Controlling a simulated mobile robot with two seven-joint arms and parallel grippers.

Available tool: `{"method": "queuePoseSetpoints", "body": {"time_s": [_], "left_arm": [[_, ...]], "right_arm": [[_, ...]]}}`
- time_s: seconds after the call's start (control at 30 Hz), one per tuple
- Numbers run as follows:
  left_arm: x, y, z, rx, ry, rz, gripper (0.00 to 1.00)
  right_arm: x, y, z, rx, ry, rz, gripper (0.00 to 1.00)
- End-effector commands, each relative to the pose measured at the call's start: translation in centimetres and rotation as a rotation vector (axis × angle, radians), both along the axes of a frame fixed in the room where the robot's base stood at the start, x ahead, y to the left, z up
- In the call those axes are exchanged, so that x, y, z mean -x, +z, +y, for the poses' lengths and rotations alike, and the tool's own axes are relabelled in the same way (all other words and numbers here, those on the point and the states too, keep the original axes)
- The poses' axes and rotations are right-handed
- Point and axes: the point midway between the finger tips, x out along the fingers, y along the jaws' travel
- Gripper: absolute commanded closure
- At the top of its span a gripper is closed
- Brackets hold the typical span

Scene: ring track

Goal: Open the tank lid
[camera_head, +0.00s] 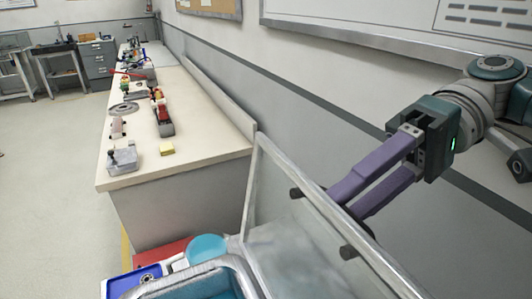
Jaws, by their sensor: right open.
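The tank (246,272) is at the bottom edge, with a pale rim and a blue inside, and is only partly in view. Its clear lid (277,215) stands raised and steeply tilted at the tank's right side, with a grey frame and two dark knobs (348,252) on it. My right gripper (346,204) comes in from the right with its purple fingers apart. The fingertips are at the lid's upper edge; whether they touch it I cannot tell. My left gripper is out of view.
A blue tray (118,284) and a light blue round thing (206,249) lie by the tank. Open floor is at left.

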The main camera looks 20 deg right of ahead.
Motion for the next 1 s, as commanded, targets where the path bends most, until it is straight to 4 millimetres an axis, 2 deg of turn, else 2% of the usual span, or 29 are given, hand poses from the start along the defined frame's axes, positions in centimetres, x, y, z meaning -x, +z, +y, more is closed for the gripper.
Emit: {"method": "queuePoseSetpoints", "body": {"time_s": [0.03,0.7,0.83,1.0], "left_arm": [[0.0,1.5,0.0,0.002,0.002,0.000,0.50],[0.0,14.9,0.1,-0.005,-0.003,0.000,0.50],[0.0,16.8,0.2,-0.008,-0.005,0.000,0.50],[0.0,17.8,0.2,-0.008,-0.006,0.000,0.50]], "right_arm": [[0.0,1.6,0.0,-0.001,0.000,-0.001,0.55],[0.1,15.4,0.0,0.000,0.001,0.002,0.55],[0.1,17.4,0.0,0.001,0.002,0.003,0.55],[0.1,18.3,0.0,0.001,0.001,0.004,0.55]]}}
